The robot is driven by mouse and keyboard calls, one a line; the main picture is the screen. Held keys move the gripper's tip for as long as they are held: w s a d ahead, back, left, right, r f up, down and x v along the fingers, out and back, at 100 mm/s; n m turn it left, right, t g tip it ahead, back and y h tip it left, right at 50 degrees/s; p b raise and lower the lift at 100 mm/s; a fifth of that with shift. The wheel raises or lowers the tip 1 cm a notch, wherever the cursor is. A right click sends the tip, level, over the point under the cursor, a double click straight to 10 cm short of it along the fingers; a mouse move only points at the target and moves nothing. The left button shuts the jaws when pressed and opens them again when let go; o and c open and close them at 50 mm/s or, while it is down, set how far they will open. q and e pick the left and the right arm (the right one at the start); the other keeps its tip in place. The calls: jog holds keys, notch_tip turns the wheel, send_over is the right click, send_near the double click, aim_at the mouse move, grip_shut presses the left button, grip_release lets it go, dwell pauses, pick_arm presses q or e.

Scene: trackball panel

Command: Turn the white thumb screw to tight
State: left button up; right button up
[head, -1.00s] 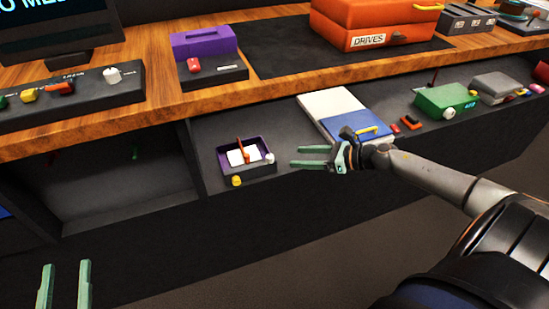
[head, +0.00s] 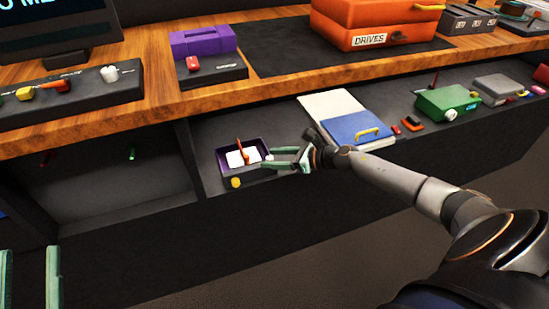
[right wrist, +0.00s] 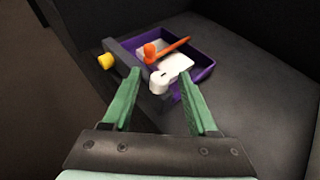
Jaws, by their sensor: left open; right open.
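The white thumb screw (right wrist: 158,83) sits on the side of a dark box with a purple tray (right wrist: 205,72). It has a slotted, rounded head. My left gripper (head: 29,250) is open and empty at the lower left, far from the box.
The tray holds a white pad and an orange lever (right wrist: 175,47). A yellow knob (right wrist: 105,61) projects from the box. A blue-covered binder (head: 355,128) lies right of the box. Another panel with a white knob (head: 110,73) stands on the wooden desk (head: 140,118).

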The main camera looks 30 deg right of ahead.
jog(key=shift+c, duration=0.3)
grip_shut()
dwell(0.3)
